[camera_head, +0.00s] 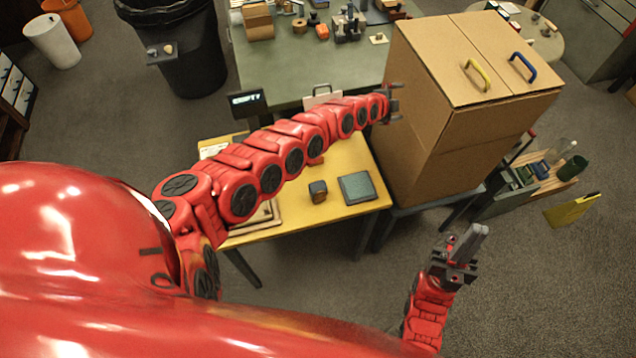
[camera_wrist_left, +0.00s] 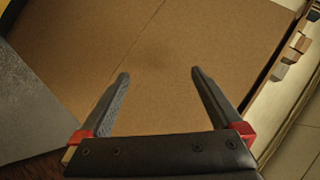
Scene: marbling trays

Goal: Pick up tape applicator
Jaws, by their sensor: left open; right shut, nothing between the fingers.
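I cannot pick out a tape applicator for certain in either view. My left gripper (camera_head: 392,103) reaches across the yellow table to the left side of a large cardboard box (camera_head: 425,135). In the left wrist view the left gripper (camera_wrist_left: 159,75) is open, with nothing between its fingers and the brown cardboard (camera_wrist_left: 200,35) filling the view ahead. Whether the fingertips touch the cardboard I cannot tell. My right gripper (camera_head: 476,240) is shut and empty, over open floor at the lower right.
The yellow table (camera_head: 350,212) holds a small dark block (camera_head: 318,191) and a teal square pad (camera_head: 357,187). A green table (camera_head: 280,75) with many small items stands behind. A black bin (camera_head: 185,60) is at upper left. Grey floor (camera_head: 340,290) is clear in front.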

